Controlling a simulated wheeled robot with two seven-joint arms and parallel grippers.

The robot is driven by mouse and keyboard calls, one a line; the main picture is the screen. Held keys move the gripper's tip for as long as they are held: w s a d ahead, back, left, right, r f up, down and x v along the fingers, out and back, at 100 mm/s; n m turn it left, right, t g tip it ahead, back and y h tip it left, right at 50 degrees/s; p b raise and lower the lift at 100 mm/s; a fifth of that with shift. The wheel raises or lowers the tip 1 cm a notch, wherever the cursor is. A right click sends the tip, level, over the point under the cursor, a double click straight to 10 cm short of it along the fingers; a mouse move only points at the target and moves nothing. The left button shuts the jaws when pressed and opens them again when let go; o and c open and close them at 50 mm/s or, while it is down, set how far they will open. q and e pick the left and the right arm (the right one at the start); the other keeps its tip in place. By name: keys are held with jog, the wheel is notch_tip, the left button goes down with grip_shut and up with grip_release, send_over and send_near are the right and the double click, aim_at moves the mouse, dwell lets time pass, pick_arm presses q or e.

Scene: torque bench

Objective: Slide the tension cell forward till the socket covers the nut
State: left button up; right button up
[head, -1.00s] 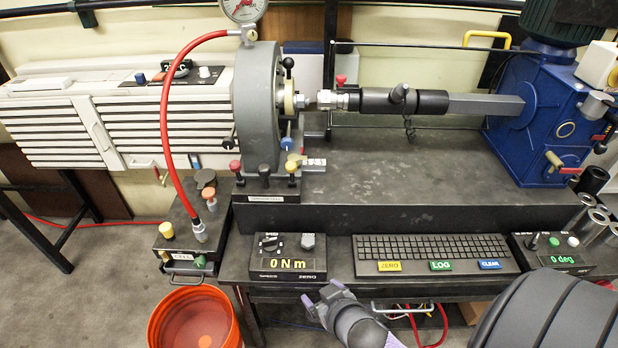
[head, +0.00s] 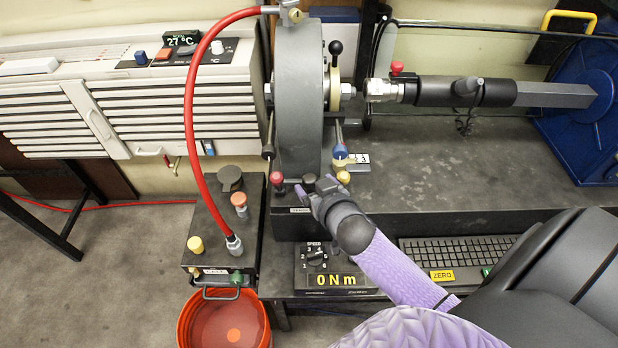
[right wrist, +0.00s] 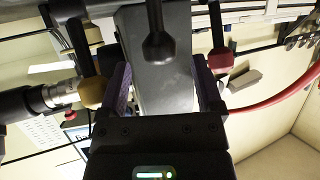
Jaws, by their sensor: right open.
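The tension cell (head: 300,110) is a grey round housing on a dark base, with a cream ring (head: 334,88) on its right face. A silver nut (head: 347,90) projects from that face. To its right, the silver socket (head: 383,90) sits on the end of a black tool, roughly in line with the nut and not over it. My right gripper (head: 322,187) is open at the cell's front base, by a black knob. In the right wrist view, the purple fingers (right wrist: 163,85) stand either side of the black knob (right wrist: 158,46). Contact cannot be told. My left gripper is out of view.
A red knob (head: 278,185) and a yellow knob (head: 343,178) flank the gripper. A red hose (head: 188,120) arches left of the cell. The bench top (head: 440,150) right of the cell is mostly clear.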

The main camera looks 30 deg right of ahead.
aim_at(312, 183)
jog(key=shift+b+x, duration=0.35)
jog(key=shift+x, duration=1.45)
grip_shut()
